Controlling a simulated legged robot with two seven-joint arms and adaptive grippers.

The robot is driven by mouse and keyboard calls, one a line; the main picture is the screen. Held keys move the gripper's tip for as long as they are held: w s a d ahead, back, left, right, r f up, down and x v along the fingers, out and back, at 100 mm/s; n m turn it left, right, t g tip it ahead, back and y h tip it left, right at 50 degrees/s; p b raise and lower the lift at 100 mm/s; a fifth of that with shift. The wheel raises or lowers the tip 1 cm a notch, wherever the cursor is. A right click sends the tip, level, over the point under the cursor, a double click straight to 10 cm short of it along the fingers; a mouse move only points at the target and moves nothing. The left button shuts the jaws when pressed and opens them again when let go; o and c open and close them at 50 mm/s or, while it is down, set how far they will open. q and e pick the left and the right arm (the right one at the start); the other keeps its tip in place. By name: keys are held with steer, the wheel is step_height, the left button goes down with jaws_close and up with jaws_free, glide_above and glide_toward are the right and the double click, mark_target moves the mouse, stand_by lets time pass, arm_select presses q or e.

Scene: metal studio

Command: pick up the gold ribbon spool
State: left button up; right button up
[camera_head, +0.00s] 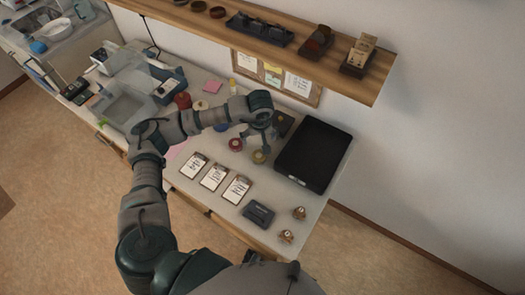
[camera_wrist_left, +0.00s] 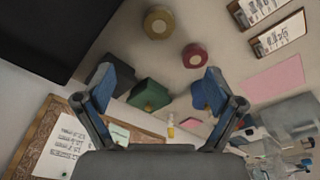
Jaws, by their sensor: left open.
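The gold ribbon spool (camera_head: 260,157) stands on the white worktop, just left of the black tray; it also shows near the top of the left wrist view (camera_wrist_left: 158,22). A red spool (camera_head: 235,145) stands close beside it, and shows in the left wrist view (camera_wrist_left: 195,56). My left gripper (camera_head: 260,138) is above the worktop near the gold spool, with its fingers spread and nothing between them. In the left wrist view the gripper (camera_wrist_left: 157,88) is open, and the gold spool lies beyond the fingertips, apart from them. My right gripper is not in view.
A large black tray (camera_head: 314,155) lies to the right. Several cards (camera_head: 214,177), a dark box (camera_head: 258,213) and two small brass items (camera_head: 299,213) lie toward the front. A green block (camera_wrist_left: 149,95) sits near the fingers in the wrist view. A wooden shelf (camera_head: 270,45) hangs above.

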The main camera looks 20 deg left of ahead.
arm_select(q)
glide_above(259, 155)
steer(key=s, duration=0.1)
step_height(259, 155, down, 11)
steer(key=shift+d+r, duration=0.15)
steer(key=f, duration=0.5)
steer(key=shift+w+p, duration=0.3)
steer(key=shift+w, duration=0.1)
steer(key=shift+c, duration=0.9)
steer(key=c, duration=0.9)
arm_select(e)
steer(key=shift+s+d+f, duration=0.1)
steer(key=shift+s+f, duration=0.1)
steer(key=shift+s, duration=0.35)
